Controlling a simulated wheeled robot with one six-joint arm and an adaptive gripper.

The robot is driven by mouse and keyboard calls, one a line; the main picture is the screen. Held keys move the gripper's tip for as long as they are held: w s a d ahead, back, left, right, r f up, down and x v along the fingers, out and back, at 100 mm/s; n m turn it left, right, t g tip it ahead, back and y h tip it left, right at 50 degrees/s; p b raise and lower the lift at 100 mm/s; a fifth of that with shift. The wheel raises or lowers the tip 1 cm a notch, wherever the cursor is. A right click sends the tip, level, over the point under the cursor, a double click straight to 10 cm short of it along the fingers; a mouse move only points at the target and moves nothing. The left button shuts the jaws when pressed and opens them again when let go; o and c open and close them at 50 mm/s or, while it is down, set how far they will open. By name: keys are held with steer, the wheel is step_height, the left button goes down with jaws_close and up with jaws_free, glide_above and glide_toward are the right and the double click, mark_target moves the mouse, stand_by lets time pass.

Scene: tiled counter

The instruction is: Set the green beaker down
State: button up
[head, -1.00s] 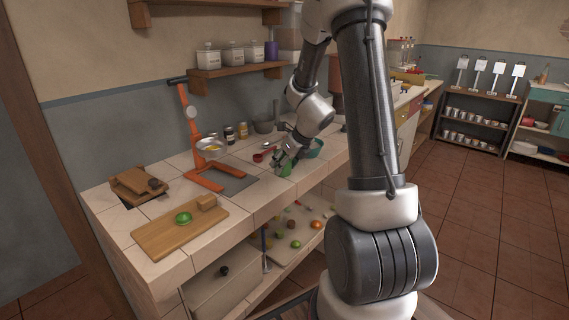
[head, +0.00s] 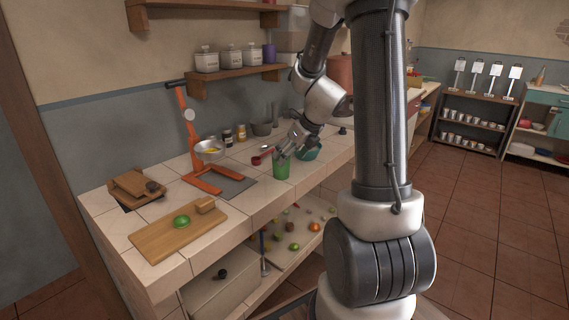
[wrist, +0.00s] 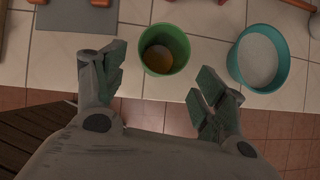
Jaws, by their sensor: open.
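The green beaker (head: 281,167) stands upright on the tiled counter near its front edge. In the wrist view the green beaker (wrist: 184,48) is seen from above, with something orange-brown inside at the bottom. My gripper (head: 294,146) is just above and to the right of the beaker in the head view. In the wrist view my gripper (wrist: 160,84) has its fingers spread wide, with the beaker beyond the fingertips and apart from them. It holds nothing.
A teal bowl (wrist: 258,58) with pale contents stands right of the beaker. A grey mat (head: 236,186) with an orange stand (head: 187,125) lies to the left. A cutting board (head: 160,238) with a green piece is further left. The counter's front edge is close to the beaker.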

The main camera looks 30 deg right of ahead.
steer(key=s+a+r+n+g, duration=0.1)
steer(key=s+a+r+n, duration=0.6)
steer(key=s+r+n, duration=0.6)
steer(key=s+a+n+g+h, duration=0.1)
steer(key=s+n, duration=1.3)
steer(key=n, duration=0.6)
steer(key=shift+r+n, duration=0.3)
